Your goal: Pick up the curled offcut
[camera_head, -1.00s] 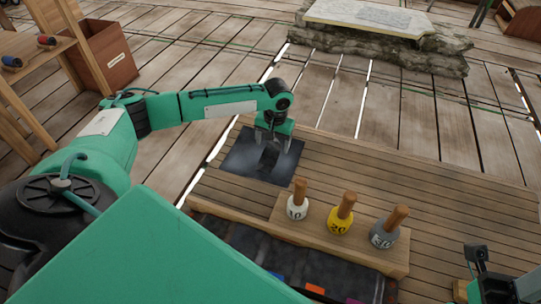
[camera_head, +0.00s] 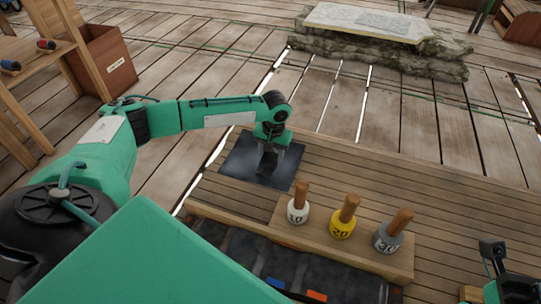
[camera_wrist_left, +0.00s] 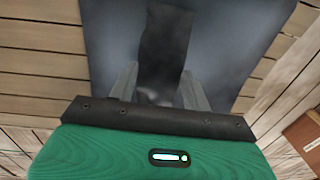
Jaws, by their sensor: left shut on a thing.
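The curled offcut (camera_wrist_left: 165,45) is a dark grey strip between the two fingers of my left gripper (camera_wrist_left: 160,88) in the left wrist view. In the head view my left gripper (camera_head: 268,160) points down over a dark square sheet (camera_head: 238,167) on the plank bench. The gripper is shut on the offcut. The offcut is hard to tell from the dark sheet, so I cannot tell whether it still touches it. Part of my right arm shows at the lower right of the head view; its fingers cannot be made out.
Three wooden-handled weights stand on a wooden block: white (camera_head: 298,212), yellow (camera_head: 343,226) and grey (camera_head: 390,240). A dark tray (camera_head: 225,237) with blue and orange pieces lies in front. A stone slab (camera_head: 370,22) is behind. The bench right of the sheet is clear.

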